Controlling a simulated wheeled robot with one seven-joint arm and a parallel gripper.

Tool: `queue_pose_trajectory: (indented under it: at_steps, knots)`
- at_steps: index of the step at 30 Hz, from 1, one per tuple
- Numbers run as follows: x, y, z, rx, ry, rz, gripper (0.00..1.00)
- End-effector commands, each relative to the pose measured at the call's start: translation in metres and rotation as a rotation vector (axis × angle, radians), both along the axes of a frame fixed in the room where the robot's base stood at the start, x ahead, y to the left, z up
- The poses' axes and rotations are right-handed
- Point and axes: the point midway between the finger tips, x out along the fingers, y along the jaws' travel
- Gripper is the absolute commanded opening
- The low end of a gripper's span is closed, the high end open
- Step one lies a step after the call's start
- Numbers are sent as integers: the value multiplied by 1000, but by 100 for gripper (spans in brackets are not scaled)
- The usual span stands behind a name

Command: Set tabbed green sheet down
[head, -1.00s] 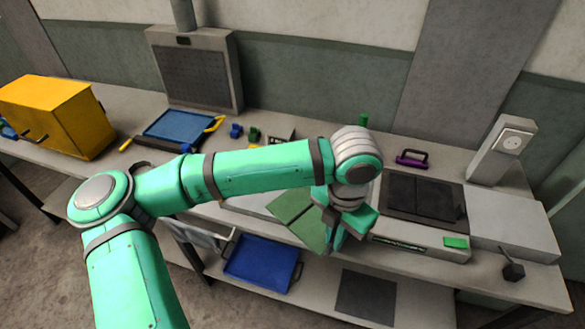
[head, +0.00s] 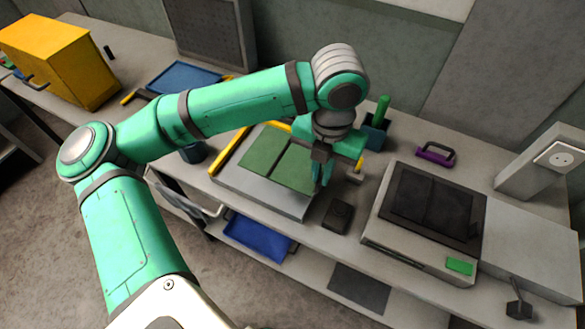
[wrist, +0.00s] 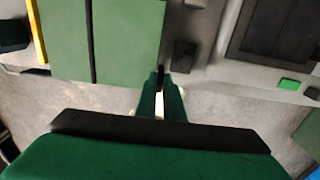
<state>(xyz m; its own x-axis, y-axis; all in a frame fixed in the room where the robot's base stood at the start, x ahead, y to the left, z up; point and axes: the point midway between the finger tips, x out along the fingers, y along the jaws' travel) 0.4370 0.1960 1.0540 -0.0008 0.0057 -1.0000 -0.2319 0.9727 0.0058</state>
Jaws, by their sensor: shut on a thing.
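The green sheet (head: 262,152) is flat, with a dark line across it. It lies over a pale grey plate (head: 270,197) with yellow guide bars; I cannot tell whether it touches the plate. My gripper (head: 322,178) is at the sheet's right edge, pointing down. In the wrist view the sheet (wrist: 128,40) extends up and left from my gripper (wrist: 160,82). The fingers are shut at a small dark tab (wrist: 161,73) on the sheet's near right corner. The arm hides part of the plate's far side.
A small dark block (head: 337,215) stands just right of the plate. Further right is a machine with a black top (head: 432,203) and green button. A blue bin with a green handle (head: 377,125) stands behind my gripper. A purple handle (head: 435,153) lies at the back.

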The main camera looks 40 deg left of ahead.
Motion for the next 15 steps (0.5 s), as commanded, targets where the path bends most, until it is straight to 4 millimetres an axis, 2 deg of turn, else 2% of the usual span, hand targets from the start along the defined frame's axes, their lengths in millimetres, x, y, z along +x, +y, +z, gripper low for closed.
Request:
queue_pose_trajectory:
  at_steps: [6, 9, 15]
  knots:
    - [7, 45, -24, -4, 2, 6, 0]
    - [9, 59, -42, -3, 2, 5, 0]
    - [13, 78, -63, -1, 1, 4, 0]
